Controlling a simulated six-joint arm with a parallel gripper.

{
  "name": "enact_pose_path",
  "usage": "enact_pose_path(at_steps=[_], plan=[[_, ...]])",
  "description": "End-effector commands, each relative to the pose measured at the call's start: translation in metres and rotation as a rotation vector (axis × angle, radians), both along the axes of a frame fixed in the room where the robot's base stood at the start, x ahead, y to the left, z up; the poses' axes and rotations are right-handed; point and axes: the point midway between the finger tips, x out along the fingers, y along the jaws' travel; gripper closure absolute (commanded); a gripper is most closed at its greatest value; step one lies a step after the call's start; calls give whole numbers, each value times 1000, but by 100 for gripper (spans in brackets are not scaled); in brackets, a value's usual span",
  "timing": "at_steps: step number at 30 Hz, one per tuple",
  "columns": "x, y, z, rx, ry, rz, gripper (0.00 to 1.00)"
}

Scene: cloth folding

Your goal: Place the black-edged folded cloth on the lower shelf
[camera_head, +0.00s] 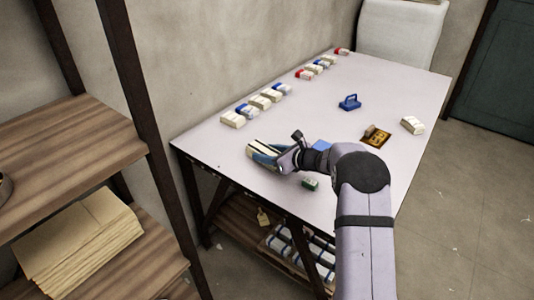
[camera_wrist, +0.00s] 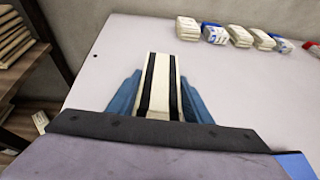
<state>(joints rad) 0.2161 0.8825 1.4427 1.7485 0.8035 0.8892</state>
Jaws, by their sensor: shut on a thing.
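The black-edged folded cloth (camera_wrist: 160,75) is cream with black stripes along its length. In the wrist view it lies between the two blue fingers of my gripper (camera_wrist: 160,100), which is shut on it. In the head view the cloth (camera_head: 253,146) and my gripper (camera_head: 264,155) are over the left end of the table; a gap beneath them cannot be made out. The lower shelf under the table (camera_head: 238,217) shows below the table's left end, with a tag hanging in front and several rolled white and blue items on it. My arm hides part of it.
A wooden rack (camera_head: 60,140) with stacked brown envelopes (camera_head: 80,240) stands left.

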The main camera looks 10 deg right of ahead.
Motion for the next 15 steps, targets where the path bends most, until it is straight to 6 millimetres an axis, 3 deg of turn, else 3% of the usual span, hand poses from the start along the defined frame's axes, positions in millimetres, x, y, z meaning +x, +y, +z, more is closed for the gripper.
enact_pose_path(at_steps=[7,8,9,10,15], plan=[[0,0,-2,0,-2,0,82],[0,0,-2,-1,-1,0,50],[0,0,-2,-1,-1,0,40],[0,0,-2,-1,-1,0,36],[0,0,-2,0,0,0,36]])
